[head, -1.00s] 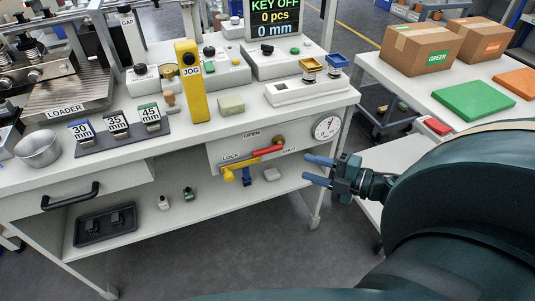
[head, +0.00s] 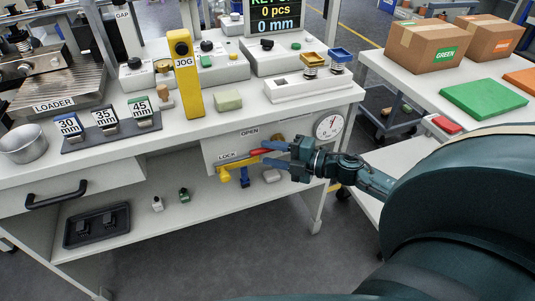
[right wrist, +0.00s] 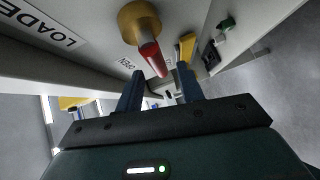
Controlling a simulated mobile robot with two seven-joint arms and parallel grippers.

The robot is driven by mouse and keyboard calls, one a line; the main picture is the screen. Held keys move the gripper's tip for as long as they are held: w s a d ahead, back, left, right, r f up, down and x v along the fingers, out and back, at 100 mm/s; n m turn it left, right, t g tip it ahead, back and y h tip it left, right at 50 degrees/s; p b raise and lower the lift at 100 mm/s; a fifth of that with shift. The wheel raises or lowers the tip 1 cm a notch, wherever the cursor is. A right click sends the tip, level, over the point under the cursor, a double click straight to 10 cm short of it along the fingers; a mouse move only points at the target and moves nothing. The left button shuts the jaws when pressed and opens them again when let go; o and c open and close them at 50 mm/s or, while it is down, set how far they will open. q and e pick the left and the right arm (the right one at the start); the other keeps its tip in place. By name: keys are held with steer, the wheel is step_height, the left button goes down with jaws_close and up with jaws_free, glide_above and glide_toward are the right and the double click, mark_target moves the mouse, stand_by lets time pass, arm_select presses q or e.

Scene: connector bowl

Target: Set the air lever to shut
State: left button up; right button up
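The SHUT label is hidden behind the gripper in the head view. My left gripper is not in view.
A round gauge (head: 328,126) is on the panel's right. The bench top (head: 225,120) overhangs above. A lower shelf (head: 190,220) lies below.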

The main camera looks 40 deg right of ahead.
steer(key=shift+x, duration=0.75)
steer(key=shift+c, duration=0.2)
jaws_close()
